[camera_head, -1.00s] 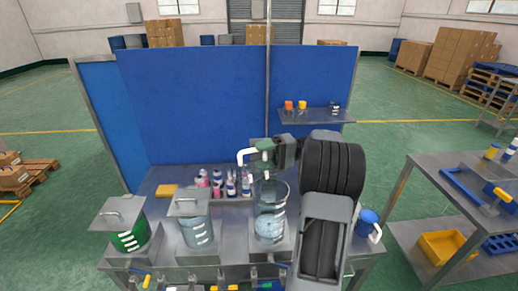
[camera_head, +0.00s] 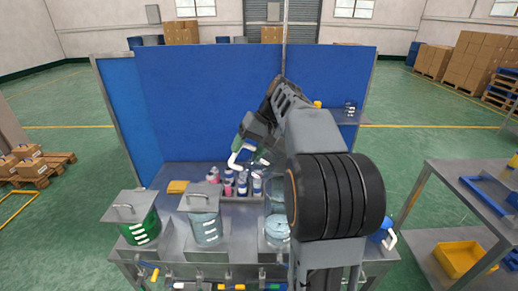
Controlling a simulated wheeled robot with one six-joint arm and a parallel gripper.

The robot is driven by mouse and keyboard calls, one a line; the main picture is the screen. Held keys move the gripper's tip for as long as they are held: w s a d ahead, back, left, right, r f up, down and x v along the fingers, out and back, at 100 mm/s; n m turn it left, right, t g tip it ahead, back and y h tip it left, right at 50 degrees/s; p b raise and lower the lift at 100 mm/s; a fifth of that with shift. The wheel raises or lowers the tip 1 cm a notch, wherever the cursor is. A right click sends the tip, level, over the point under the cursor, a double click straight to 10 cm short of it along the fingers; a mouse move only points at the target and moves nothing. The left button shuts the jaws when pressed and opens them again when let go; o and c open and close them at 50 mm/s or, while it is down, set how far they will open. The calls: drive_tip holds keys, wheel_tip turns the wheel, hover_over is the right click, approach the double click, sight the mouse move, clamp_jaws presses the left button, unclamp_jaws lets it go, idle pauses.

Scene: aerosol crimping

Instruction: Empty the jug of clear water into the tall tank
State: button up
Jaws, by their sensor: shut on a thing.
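The jug looks tilted. Its mouth and contents cannot be made out. The tall tank (camera_head: 277,209) is clear and shows no lid, with pale bluish liquid in its lower part. My arm hides the tank's right side and the bench beside it.
A lidded tank of green liquid (camera_head: 139,226) and a lidded tank of pale liquid (camera_head: 205,223) stand left of the tall tank. Several bottles (camera_head: 228,185) stand behind, below the jug. A blue jug (camera_head: 384,234) is partly hidden on the right. A blue partition (camera_head: 205,100) backs the bench.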

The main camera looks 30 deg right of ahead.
sight(246, 164)
drive_tip(key=f+h, duration=0.1)
drive_tip(key=f+g+h, duration=0.1)
drive_tip(key=h, duration=0.1)
drive_tip(key=f+h, duration=0.2)
drive_tip(key=shift+w+a+g+b, duration=0.1)
drive_tip(key=shift+a+g+b, duration=0.2)
drive_tip(key=shift+a+b, duration=0.1)
drive_tip(key=shift+d+f+h, duration=0.1)
drive_tip(key=shift+f+h, duration=0.15)
drive_tip(key=shift+h, duration=0.45)
drive_tip(key=shift+d+r+p, duration=0.1)
drive_tip(key=shift+r+p, duration=1.35)
drive_tip(key=shift+r, duration=0.6)
